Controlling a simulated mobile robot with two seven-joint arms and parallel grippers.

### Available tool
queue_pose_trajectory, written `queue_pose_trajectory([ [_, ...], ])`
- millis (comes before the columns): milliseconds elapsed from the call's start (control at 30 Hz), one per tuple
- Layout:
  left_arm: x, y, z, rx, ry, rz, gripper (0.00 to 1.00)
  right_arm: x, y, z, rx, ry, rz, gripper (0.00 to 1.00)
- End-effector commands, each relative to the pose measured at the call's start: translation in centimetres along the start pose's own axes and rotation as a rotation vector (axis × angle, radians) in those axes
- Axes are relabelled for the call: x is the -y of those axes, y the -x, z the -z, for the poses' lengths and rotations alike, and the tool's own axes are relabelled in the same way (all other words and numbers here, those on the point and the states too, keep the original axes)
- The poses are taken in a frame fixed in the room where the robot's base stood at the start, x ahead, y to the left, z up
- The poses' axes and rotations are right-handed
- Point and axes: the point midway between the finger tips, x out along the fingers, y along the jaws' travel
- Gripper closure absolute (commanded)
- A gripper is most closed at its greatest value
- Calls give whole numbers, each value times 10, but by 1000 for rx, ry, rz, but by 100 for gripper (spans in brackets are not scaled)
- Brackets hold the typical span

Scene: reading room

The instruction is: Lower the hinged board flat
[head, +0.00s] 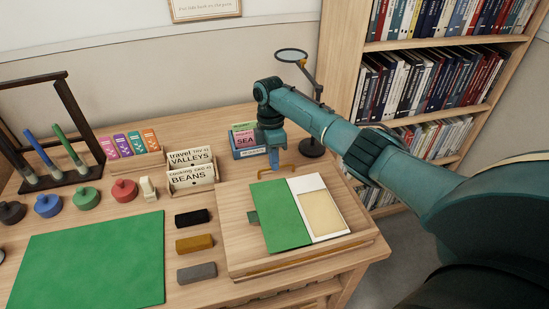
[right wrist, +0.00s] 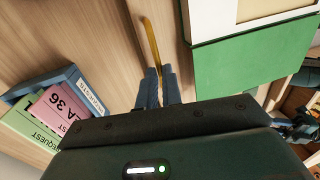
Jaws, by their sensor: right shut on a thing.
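The hinged board (head: 236,236) is a pale wooden panel at the right front of the desk, with a green and white open folder (head: 280,212) on it. It looks flat or nearly flat; a small tilt is hard to tell. A yellow bar handle (head: 290,169) stands at its far edge. My right gripper (head: 274,164) reaches down to the handle. In the right wrist view, the fingers (right wrist: 157,84) are shut on the handle bar (right wrist: 151,44). My left gripper is not in view.
Black, mustard and grey blocks (head: 195,244) lie just left of the board. A green mat (head: 90,258) covers the left front. A card box (head: 191,170), a blue box (head: 246,152) and a magnifier stand (head: 311,147) are behind. A bookcase (head: 345,50) stands at the right.

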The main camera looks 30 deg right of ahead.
Motion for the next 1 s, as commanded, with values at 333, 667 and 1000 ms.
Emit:
queue_pose_trajectory([
  [333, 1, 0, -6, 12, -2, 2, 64, -8, -1, -1, -2, -6, -36, 71],
  [667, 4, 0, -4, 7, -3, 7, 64, -7, -2, -1, -2, -5, -33, 71],
  [1000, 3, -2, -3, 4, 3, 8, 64, -6, 35, 0, -5, -3, -38, 71],
])
